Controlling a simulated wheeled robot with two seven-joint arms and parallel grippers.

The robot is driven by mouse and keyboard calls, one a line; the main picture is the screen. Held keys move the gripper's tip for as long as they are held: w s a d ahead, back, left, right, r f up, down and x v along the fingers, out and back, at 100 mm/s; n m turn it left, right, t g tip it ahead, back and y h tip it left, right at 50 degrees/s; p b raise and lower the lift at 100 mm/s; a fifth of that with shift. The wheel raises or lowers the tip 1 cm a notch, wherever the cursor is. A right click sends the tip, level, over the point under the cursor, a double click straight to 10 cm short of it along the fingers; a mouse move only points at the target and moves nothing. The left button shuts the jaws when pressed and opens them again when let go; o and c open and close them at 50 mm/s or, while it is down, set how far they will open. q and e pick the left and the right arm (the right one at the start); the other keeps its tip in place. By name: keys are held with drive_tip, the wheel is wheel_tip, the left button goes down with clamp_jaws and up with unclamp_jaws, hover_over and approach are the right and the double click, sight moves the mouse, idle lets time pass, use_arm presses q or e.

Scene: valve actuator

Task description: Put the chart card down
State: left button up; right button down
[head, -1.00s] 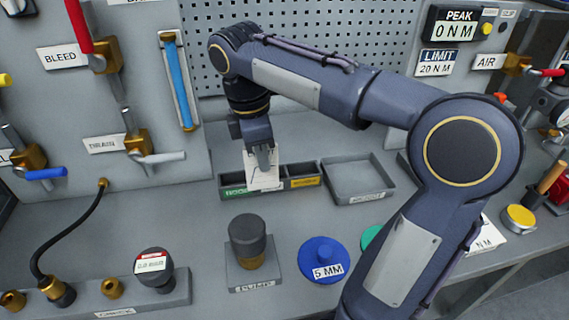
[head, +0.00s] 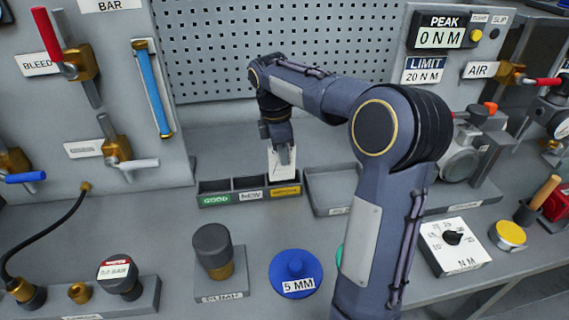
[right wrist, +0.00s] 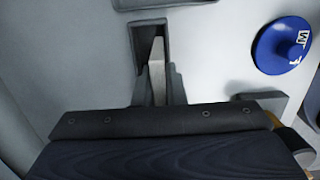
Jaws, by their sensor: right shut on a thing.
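The chart card (head: 282,166) is a small white card with a faint line on it, held upright. My right gripper (head: 283,150) is shut on its upper part and points down. The card is at the yellow-labelled right compartment of the three-part bin (head: 222,202); the head view does not settle how deep its lower edge sits. In the right wrist view the card (right wrist: 157,58) shows nearly edge-on between the fingers (right wrist: 158,85), with its far end at a dark compartment (right wrist: 140,40). My left gripper is out of view.
A grey empty tray (head: 318,205) stands right of the bin. A dark-capped pump block (head: 213,250) and a blue 5 MM disc (head: 296,283) are in front. The pegboard wall (head: 280,50) rises behind. Bench between bin and disc is clear.

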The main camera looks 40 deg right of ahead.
drive_tip(key=shift+w+d+f, duration=0.15)
drive_tip(key=shift+d+f, duration=0.05)
drive_tip(key=shift+f, duration=0.65)
drive_tip(key=shift+w+d+f, duration=0.2)
drive_tip(key=shift+f, duration=0.6)
drive_tip(key=shift+w+d+f, duration=0.15)
drive_tip(key=shift+d+f, duration=0.05)
drive_tip(key=shift+f, duration=0.65)
drive_tip(key=shift+f, duration=0.15)
drive_tip(key=c, duration=1.5)
unclamp_jaws()
